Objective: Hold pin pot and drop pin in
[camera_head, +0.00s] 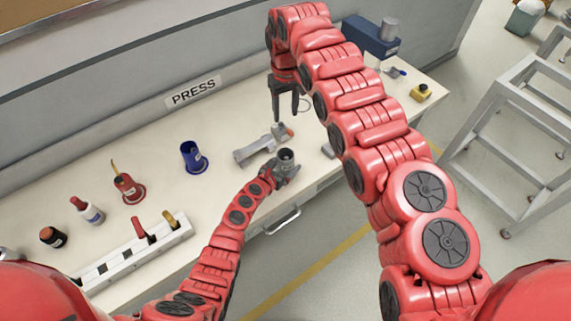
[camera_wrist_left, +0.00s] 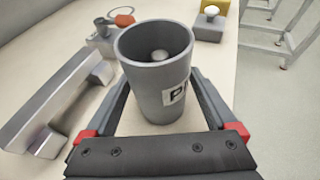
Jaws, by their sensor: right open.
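The grey pin pot (camera_wrist_left: 142,98) stands upright between the two fingers of my left gripper (camera_wrist_left: 163,112), which is shut on it. A small pale round thing (camera_wrist_left: 160,55) shows inside the pot in the left wrist view; I cannot tell whether it is a pin. In the camera_head view the pot (camera_head: 286,156) is at the front edge of the bench. My right gripper (camera_head: 286,112) points down, open, behind and above the pot. No pin shows clearly between its fingers.
A blue cup (camera_head: 193,157), a red holder (camera_head: 129,188), bottles and a white rack (camera_head: 130,257) stand left.

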